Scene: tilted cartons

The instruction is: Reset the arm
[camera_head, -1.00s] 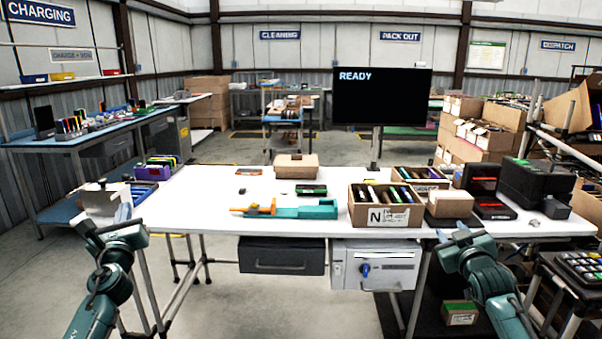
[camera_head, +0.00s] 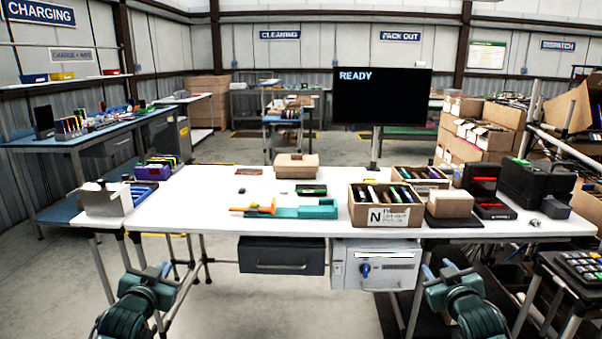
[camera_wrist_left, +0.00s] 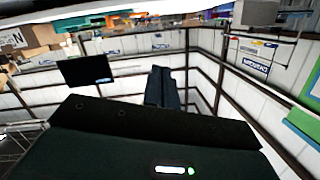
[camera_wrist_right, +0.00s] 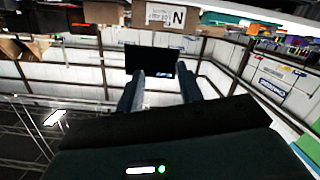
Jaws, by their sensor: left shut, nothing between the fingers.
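My left gripper (camera_head: 148,270) hangs low in front of the table's left end, below the tabletop level in the head view. In the left wrist view its fingers (camera_wrist_left: 162,86) lie together with nothing between them. My right gripper (camera_head: 439,268) is low in front of the table's right part. In the right wrist view its two fingers (camera_wrist_right: 160,92) stand apart and empty. Both wrist views look up, upside down, at the walls and screen. Both arms are clear of the objects on the table.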

